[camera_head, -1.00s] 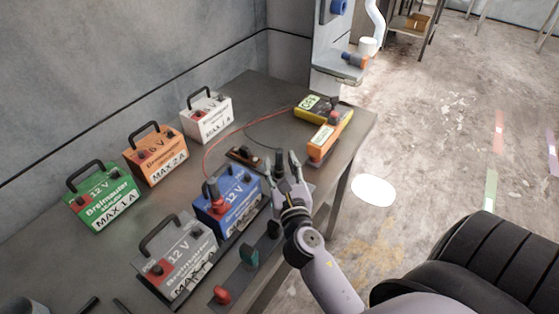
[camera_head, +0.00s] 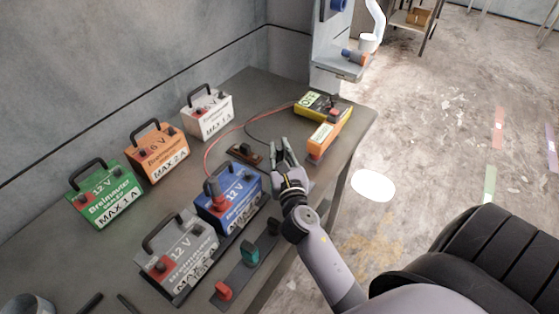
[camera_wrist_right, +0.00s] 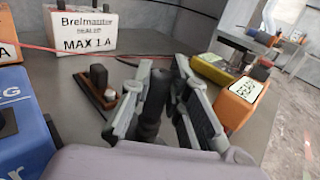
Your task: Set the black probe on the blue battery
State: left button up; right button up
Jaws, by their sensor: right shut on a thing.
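A red probe (camera_head: 215,196) stands on the blue battery's left side. My right gripper (camera_head: 284,150) is just beyond and to the right of the blue battery, apart from it. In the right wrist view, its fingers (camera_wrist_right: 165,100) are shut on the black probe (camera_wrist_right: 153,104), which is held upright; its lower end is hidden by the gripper. My left gripper is not in view.
Green (camera_head: 105,192), orange (camera_head: 157,152), white (camera_head: 207,113) and grey (camera_head: 178,256) batteries stand around. A yellow meter (camera_head: 323,106) with red and black cables, an orange box (camera_head: 324,140) and a small brown block (camera_head: 245,152) are close by. A strip with knobs (camera_head: 240,279) lies in front.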

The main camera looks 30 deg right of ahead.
grip_shut()
jog(key=shift+r+p, duration=0.3)
jog(key=shift+r, duration=0.3)
notch_tip(320, 180, up, 7)
jog(key=p, duration=0.3)
notch_tip(320, 180, up, 16)
jog(key=p, duration=0.7)
jog(key=shift+f, duration=0.15)
